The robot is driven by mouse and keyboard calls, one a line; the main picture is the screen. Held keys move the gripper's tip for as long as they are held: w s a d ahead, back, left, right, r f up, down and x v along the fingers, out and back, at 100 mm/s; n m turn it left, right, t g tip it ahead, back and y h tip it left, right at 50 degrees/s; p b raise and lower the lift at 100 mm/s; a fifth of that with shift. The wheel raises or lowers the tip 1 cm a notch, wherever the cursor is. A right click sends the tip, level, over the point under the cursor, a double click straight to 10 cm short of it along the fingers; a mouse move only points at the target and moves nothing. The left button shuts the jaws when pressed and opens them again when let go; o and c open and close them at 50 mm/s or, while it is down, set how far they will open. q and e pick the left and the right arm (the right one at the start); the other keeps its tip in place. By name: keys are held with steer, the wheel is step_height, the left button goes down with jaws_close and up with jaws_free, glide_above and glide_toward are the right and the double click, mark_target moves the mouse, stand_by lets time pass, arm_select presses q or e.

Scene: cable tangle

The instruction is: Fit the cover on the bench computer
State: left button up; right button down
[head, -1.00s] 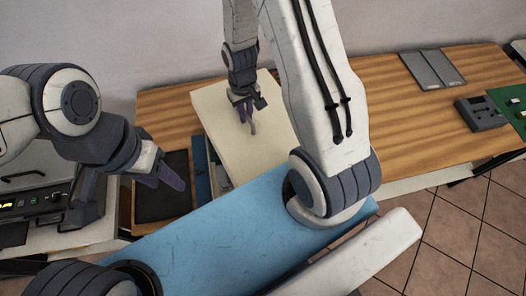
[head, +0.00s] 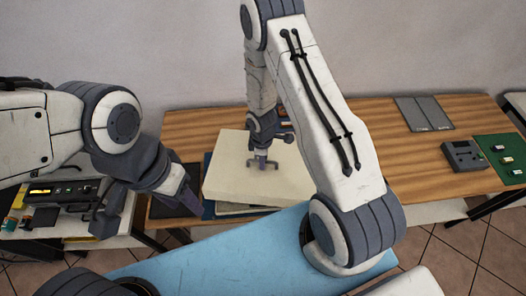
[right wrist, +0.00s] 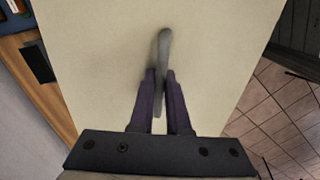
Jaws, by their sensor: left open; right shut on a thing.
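The cover is a flat cream panel (head: 232,176) with a grey bar handle on top. The handle (right wrist: 164,48) rises between my right fingers in the right wrist view. My right gripper (head: 262,164) is shut on this handle, pointing down from above. The bench computer is mostly hidden beneath the cover; a strip of its blue and grey case (head: 236,209) shows along the near edge. Whether the cover rests flat on it or is slightly raised, I cannot tell. My left gripper (head: 188,203) is open and empty, left of the cover and apart from it.
A dark mat (head: 162,206) lies left of the computer. A grey device (head: 463,155), a green board (head: 500,158) and a dark grey two-part panel (head: 423,113) lie at the right. An instrument with a lit display (head: 50,190) stands at far left. The wooden bench (head: 375,135) is bare right of the cover.

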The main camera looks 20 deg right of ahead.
steer(key=shift+a+n+p, duration=0.15)
steer(key=shift+n+p, duration=0.3)
steer(key=shift+n, duration=0.65)
steer(key=shift+f, duration=0.2)
arm_select(q)
step_height(320, 180, down, 6)
steer(key=b, duration=0.7)
steer(key=shift+r+b, duration=0.1)
steer(key=shift+b, duration=0.3)
arm_select(e)
step_height(320, 180, down, 8)
steer(key=shift+r, duration=0.25)
arm_select(q)
steer(key=shift+r, duration=0.2)
arm_select(e)
steer(key=shift+w, duration=0.1)
arm_select(q)
steer(key=shift+f+b, duration=0.4)
steer(key=shift+f, duration=0.2)
arm_select(e)
steer(key=shift+f, duration=0.55)
steer(key=c, duration=0.8)
jaws_free()
arm_select(q)
steer(key=shift+r, duration=0.1)
